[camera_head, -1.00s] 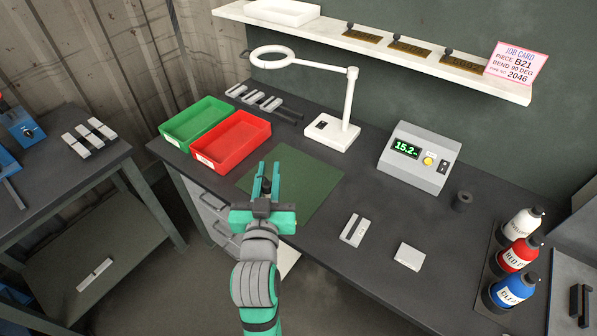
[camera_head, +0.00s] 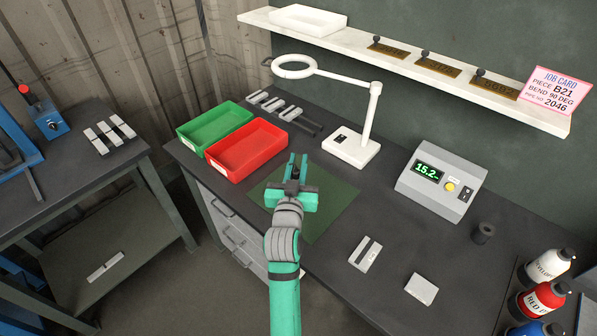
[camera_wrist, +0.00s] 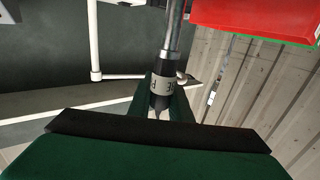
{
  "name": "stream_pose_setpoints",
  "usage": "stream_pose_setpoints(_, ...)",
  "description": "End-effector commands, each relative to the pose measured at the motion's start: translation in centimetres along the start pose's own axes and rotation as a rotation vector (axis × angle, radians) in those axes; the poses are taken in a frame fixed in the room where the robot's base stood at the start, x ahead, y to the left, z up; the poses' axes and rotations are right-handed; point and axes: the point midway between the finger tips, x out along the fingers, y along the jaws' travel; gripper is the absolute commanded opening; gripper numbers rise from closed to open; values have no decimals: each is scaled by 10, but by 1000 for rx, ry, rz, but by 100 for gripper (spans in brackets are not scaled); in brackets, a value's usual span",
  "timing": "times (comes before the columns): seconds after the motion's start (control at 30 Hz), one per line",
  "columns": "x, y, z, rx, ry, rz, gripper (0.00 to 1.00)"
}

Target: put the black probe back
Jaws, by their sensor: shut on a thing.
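My gripper (camera_head: 298,161) is shut on the black probe and is held over the green mat, to the right of the red bin. In the wrist view the probe (camera_wrist: 163,72) stands between the two fingers of my gripper (camera_wrist: 162,108). It has a dark body, a pale band with letters and a silver rod running up out of the picture. In the head view the probe is mostly hidden by the fingers. A grey meter box (camera_head: 442,181) with a green display reading about 15.2 stands to the right. A short black cylinder (camera_head: 484,233) with a hole stands beside it.
A ring lamp (camera_head: 371,112) stands just beyond my gripper. The red bin (camera_head: 247,151) and green bin (camera_head: 214,126) are to its left. Bottles (camera_head: 545,298) stand at the right edge. Small pale blocks (camera_head: 365,254) lie on the front of the bench.

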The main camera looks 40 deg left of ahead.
Motion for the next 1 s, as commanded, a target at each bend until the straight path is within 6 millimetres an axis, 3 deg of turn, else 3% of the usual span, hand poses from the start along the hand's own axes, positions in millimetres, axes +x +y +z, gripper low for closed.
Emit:
stream_pose_setpoints(0.2, 18, -1, 20, 0, 2, -1, 0)
stream_pose_setpoints(0.37, 23, -1, 27, 0, 1, -1, 0)
stream_pose_setpoints(0.6, 24, -2, 57, 0, 0, -2, 0)
stream_pose_setpoints(1.0, 24, -3, 62, 1, 1, -3, 0)
